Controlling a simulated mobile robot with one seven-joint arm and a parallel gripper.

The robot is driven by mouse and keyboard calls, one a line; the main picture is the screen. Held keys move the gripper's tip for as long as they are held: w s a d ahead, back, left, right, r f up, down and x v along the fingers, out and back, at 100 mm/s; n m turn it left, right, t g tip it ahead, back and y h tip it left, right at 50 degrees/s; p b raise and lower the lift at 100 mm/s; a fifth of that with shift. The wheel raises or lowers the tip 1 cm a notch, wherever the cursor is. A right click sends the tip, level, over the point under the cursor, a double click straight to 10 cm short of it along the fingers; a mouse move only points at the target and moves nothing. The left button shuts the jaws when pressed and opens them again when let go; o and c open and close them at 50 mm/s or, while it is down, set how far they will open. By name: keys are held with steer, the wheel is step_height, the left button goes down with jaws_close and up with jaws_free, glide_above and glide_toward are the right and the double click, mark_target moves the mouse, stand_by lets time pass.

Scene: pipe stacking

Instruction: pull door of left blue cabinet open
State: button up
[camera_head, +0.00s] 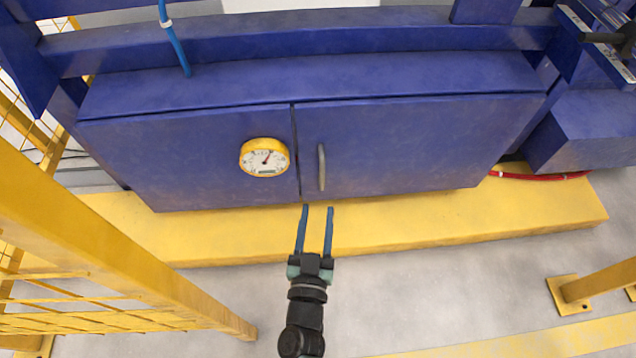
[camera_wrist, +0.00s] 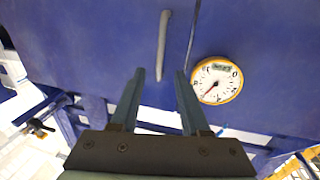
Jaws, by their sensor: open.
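The blue cabinet (camera_head: 400,150) stands across the head view with two doors, both shut against the frame. A grey vertical bar handle (camera_head: 321,167) is on the right-hand door, close to the middle seam. The left door (camera_head: 190,155) carries a round gauge with a yellow rim (camera_head: 264,157) and shows no handle. My gripper (camera_head: 317,208) is open and empty, its two blue fingers pointing at the cabinet just below the handle. In the wrist view the handle (camera_wrist: 163,45) lies beyond and above the fingertips (camera_wrist: 160,72), apart from them.
The cabinet stands on a yellow plinth (camera_head: 430,225). A yellow mesh fence (camera_head: 120,250) runs along the left. A yellow post (camera_head: 595,282) stands at the lower right. A red hose (camera_head: 540,176) lies at the right. The grey floor (camera_head: 420,300) in front is clear.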

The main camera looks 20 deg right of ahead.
mark_target(322, 176)
steer(key=b+x, duration=0.3)
steer(key=x, duration=0.5)
steer(key=shift+f+b, duration=0.15)
steer(key=shift+b, duration=0.2)
steer(key=shift+w+d, duration=0.25)
steer(key=shift+w, duration=0.2)
jaws_close()
stand_by(0.5)
